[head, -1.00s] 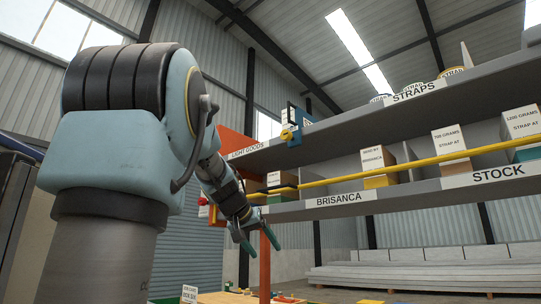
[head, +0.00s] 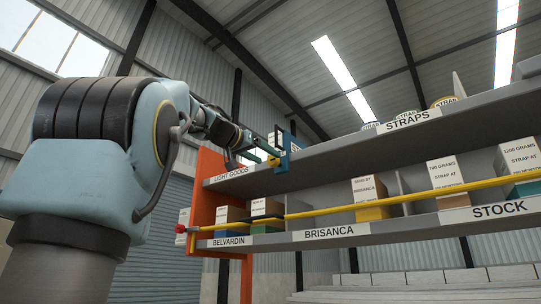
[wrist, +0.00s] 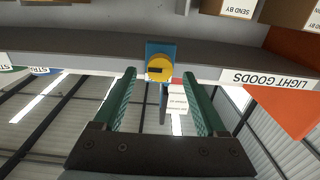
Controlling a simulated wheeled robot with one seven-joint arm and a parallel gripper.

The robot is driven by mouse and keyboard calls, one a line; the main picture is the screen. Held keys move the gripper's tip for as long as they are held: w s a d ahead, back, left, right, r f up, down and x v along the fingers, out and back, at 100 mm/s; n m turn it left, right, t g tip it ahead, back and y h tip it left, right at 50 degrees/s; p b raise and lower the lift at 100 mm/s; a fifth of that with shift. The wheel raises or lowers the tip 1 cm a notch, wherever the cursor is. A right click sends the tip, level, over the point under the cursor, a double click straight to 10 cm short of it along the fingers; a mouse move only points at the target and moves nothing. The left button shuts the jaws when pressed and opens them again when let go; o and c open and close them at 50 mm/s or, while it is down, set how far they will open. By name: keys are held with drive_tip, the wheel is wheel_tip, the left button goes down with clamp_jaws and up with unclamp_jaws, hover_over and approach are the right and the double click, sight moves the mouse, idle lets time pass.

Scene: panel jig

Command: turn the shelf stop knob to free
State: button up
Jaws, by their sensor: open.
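The shelf stop knob (wrist: 160,68) is a round yellow knob on a blue plate (wrist: 155,48) at the upper shelf's front edge. A dark mark runs nearly level across it in the wrist view. In the head view the blue plate (head: 283,150) shows, with the yellow knob (head: 274,161) partly behind my fingers. My gripper (wrist: 159,76) is open, its two green fingers on either side of the knob's line and apart from it. In the head view my gripper (head: 262,154) is close in front of the plate. Small white labels (wrist: 177,102) near the knob are unreadable.
The upper shelf (head: 345,155) carries strap rolls, and its edge has a LIGHT GOODS label (head: 230,174). Below, a yellow bar (head: 350,207) with a red end (head: 181,229) crosses in front of several boxes. An orange upright (head: 207,185) closes the left end.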

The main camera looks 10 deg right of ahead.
sight(271, 160)
drive_tip(key=shift+p+x, duration=0.55)
drive_tip(key=shift+x, duration=1.3)
clamp_jaws()
